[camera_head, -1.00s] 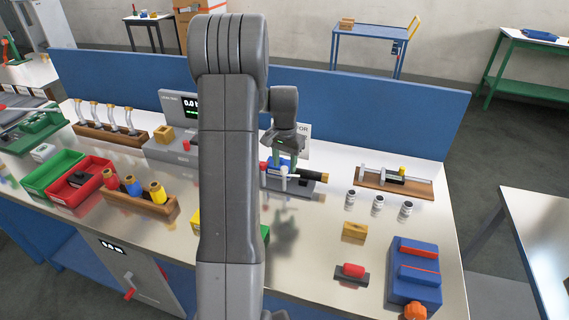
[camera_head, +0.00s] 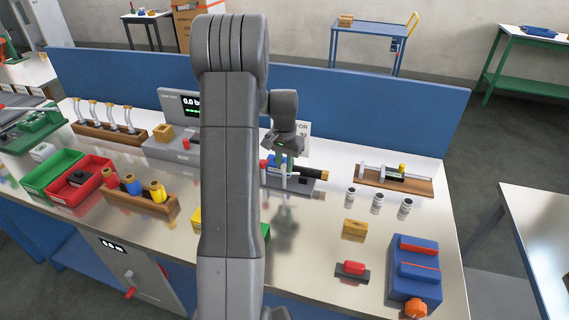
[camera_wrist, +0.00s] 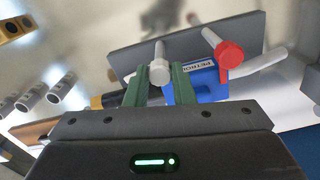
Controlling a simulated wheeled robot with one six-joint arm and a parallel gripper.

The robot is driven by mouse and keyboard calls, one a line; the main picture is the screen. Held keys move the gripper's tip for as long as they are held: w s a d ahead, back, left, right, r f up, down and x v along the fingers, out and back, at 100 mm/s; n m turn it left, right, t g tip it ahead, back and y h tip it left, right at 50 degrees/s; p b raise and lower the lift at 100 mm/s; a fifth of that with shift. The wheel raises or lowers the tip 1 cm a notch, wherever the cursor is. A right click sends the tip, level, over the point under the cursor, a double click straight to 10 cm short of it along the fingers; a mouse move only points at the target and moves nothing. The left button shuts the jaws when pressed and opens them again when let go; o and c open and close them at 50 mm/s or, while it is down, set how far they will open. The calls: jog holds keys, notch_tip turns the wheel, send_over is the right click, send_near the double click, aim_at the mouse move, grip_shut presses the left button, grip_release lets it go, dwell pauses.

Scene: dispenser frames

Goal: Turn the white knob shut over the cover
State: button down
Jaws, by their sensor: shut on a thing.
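The white knob (camera_wrist: 158,68) is a short white post with a round end. In the wrist view it stands between the two green fingers of my gripper (camera_wrist: 160,85), which is shut on it. The blue cover (camera_wrist: 207,76), with a label reading "PETROL", lies beside and partly behind the right finger. A red knob (camera_wrist: 229,54) on a white stem stands to its right. In the head view my gripper (camera_head: 284,168) reaches down onto this fixture, and the knob there is small and partly hidden by the fingers. The dark base plate (camera_head: 297,190) carries the fixture.
A black cylinder with a brass end (camera_head: 314,174) sticks out to the right of the fixture. Several silver cylinders (camera_head: 377,202) stand further right, in front of a brown board (camera_head: 415,186). A sign stands behind my gripper. My arm hides the bench's middle.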

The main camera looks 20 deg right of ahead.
jog(key=n+b, duration=0.1)
jog(key=n, duration=0.2)
jog(key=n+b, duration=0.1)
jog(key=n, duration=0.3)
jog(key=shift+n, duration=0.3)
jog(key=n+b, duration=0.1)
jog(key=n, duration=0.3)
jog(key=shift+n, duration=0.3)
jog(key=shift+n+b, duration=0.3)
jog(key=shift+n, duration=1.3)
jog(key=shift+r+n, duration=0.1)
jog(key=shift+n, duration=0.2)
jog(key=c, duration=1.2)
grip_release()
jog(key=shift+c, duration=0.2)
